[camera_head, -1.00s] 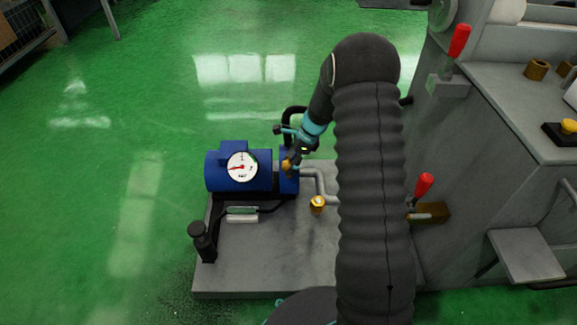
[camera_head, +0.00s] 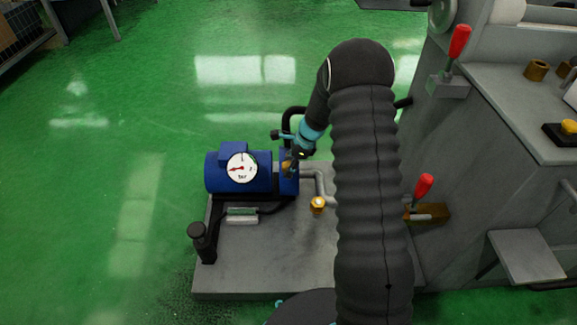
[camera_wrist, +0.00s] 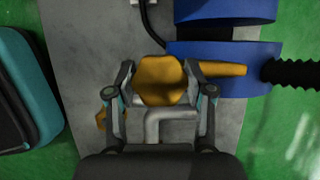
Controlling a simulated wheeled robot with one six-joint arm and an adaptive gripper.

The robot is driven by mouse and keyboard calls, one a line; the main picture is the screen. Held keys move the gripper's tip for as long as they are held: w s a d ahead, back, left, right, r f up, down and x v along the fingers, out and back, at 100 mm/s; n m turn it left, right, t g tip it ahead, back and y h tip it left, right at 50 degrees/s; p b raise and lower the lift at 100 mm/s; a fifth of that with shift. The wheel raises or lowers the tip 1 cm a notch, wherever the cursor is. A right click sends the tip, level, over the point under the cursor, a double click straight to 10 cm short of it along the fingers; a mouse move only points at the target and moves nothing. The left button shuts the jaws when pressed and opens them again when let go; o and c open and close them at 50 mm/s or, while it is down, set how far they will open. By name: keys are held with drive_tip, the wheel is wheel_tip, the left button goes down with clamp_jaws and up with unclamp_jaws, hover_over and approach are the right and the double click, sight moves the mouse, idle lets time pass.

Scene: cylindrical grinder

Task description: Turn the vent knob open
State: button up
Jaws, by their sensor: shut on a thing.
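The vent knob (camera_wrist: 160,80) is a brass-yellow, six-sided knob in the middle of the wrist view. My gripper (camera_wrist: 160,72) has one finger on its left and one on its right, shut on it. In the head view my gripper (camera_head: 292,160) is at the right end of the blue pump (camera_head: 255,173), and the knob is mostly hidden there. In the wrist view a yellow tapered part (camera_wrist: 222,70) runs right from behind the right finger.
A white-faced gauge (camera_head: 242,168) is on the pump. A grey pipe (camera_head: 319,180) and a brass fitting (camera_head: 318,204) are beside it on the grey base plate (camera_head: 255,262). A red-handled lever (camera_head: 423,187) is at the right. Green floor lies open at left.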

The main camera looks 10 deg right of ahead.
drive_tip(key=shift+n, duration=0.3)
drive_tip(key=n+g+p, duration=0.1)
drive_tip(key=n, duration=0.2)
drive_tip(key=shift+n+g, duration=0.3)
drive_tip(key=shift+n, duration=0.1)
drive_tip(key=n, duration=0.2)
drive_tip(key=n+g, duration=0.1)
drive_tip(key=n, duration=0.1)
drive_tip(key=shift+n+g+h, duration=0.3)
drive_tip(key=shift+h, duration=0.1)
drive_tip(key=n+g+h, duration=0.1)
drive_tip(key=n, duration=0.3)
drive_tip(key=shift+n+g+h, duration=0.5)
drive_tip(key=shift+n+h, duration=0.3)
drive_tip(key=shift+n, duration=1.6)
drive_tip(key=o, duration=1.2)
drive_tip(key=shift+c, duration=0.2)
